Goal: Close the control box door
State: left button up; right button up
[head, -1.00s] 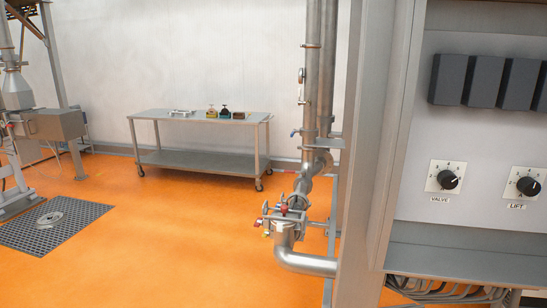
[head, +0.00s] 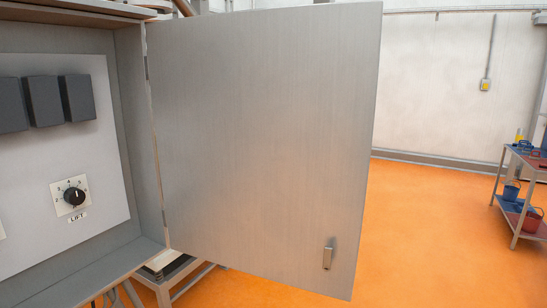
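The control box door (head: 260,140) is a flat grey metal panel in the middle of the head view. It stands wide open, hinged on its left side at the right edge of the control box. A small metal handle (head: 328,254) sits near its lower right corner. The control box (head: 122,110) is at the left, with its inside exposed: a light panel (head: 45,170) with dark blocks (head: 43,100) and a black LIFT knob (head: 73,196). Neither of my grippers is in view.
At the right edge a trolley (head: 507,187) holds blue and red containers. Clear orange floor (head: 430,230) lies between the door and the trolley. A small wall box (head: 484,85) is on the far wall. A metal stand (head: 185,283) shows below the door.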

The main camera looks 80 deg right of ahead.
aim_at(264, 118)
jog(key=k+l, duration=0.1)
jog(key=l, duration=0.35)
jog(key=k+l, duration=0.1)
jog(key=l, duration=0.4)
jog(key=k+l, duration=0.15)
jog(key=l, duration=0.3)
jog(key=k+l, duration=0.1)
jog(key=l, duration=0.4)
jog(key=k+l, duration=0.1)
jog(key=l, duration=0.35)
jog(key=k+l, duration=0.1)
jog(key=l, duration=0.35)
jog(key=k+l, duration=0.1)
jog(key=l, duration=0.4)
